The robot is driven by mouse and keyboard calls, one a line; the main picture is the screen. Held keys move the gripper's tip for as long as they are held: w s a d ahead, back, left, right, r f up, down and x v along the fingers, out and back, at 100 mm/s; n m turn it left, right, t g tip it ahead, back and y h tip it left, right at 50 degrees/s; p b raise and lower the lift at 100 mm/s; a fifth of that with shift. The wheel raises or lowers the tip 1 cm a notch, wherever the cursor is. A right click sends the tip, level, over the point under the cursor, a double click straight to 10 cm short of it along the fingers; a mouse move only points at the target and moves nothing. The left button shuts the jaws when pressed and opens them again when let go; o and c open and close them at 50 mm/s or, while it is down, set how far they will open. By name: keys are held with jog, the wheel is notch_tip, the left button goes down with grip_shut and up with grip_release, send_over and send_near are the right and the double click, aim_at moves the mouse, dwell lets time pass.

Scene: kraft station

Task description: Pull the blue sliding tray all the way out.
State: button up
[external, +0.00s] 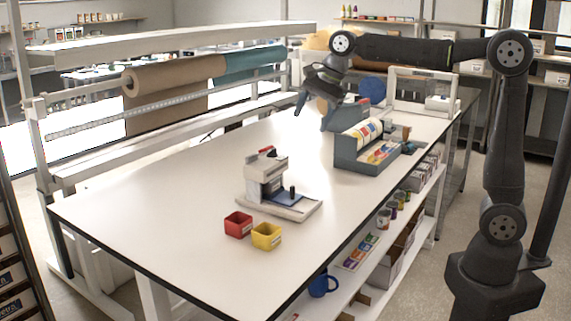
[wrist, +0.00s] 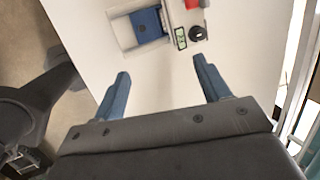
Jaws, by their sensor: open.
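The blue sliding tray (external: 287,199) lies low on the front of a small white press-like machine (external: 268,178) on the table, with a dark upright knob (external: 292,191) at it. My gripper (external: 314,111) hangs above the far part of the table, behind and to the right of the machine. In the wrist view, my gripper (wrist: 160,70) has its two blue-grey fingers wide apart with nothing between them. It is apart from the tray.
A red bin (external: 238,224) and a yellow bin (external: 266,236) stand in front of the machine. A grey rack of coloured rolls (external: 360,145) stands right of my gripper. A paper-roll stand (external: 175,78) runs along the left. The near-left tabletop (external: 150,205) is clear.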

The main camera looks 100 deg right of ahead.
jog(key=shift+w+a+f, duration=0.1)
jog(key=shift+a+f, duration=0.05)
jog(key=c, duration=0.4)
jog(key=w+a+f+n+g+h, duration=0.1)
jog(key=a+n, duration=0.1)
jog(key=n, duration=0.1)
jog(key=w+a+f+n+g+h, duration=0.1)
jog(key=w+a+n, duration=0.1)
jog(key=a, duration=0.1)
jog(key=w+a+f+n+g+h, duration=0.1)
jog(key=w+a+f+n+g, duration=0.1)
jog(key=n, duration=0.1)
jog(key=shift+w+a+f+n, duration=0.1)
jog(key=shift+w+a+n, duration=0.05)
jog(key=shift+n, duration=0.15)
jog(key=shift+c, duration=1.2)
send_near(293, 187)
jog(key=x, duration=1)
jog(key=shift+d, duration=0.25)
grip_shut()
